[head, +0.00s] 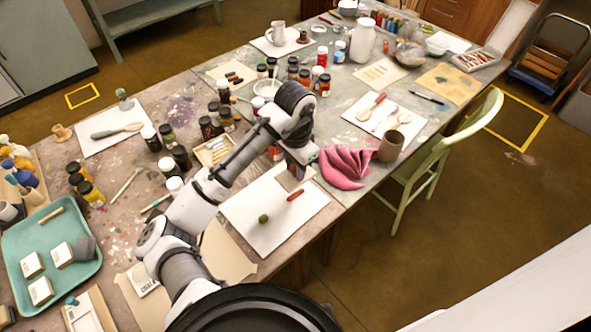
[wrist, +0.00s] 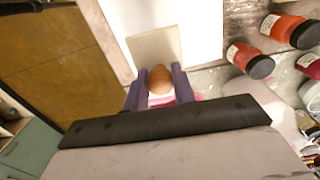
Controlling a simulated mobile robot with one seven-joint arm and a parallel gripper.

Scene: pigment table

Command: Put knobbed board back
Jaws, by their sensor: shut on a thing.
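The knobbed board is a small flat beige square (wrist: 152,46) with a round orange-brown knob (wrist: 159,78). In the wrist view my gripper (wrist: 159,84) is shut on the knob, one purple finger on each side. In the head view my gripper (head: 299,163) is over the table near its front edge, and the beige board (head: 289,180) shows partly below it. The board hangs over the far end of a white sheet (head: 256,219); I cannot tell the exact gap beneath it.
A pink cloth (head: 347,166) and a brown cup (head: 391,146) are to the right. Jars (head: 181,157) crowd the left. A green chair (head: 430,150) stands at the table's front edge.

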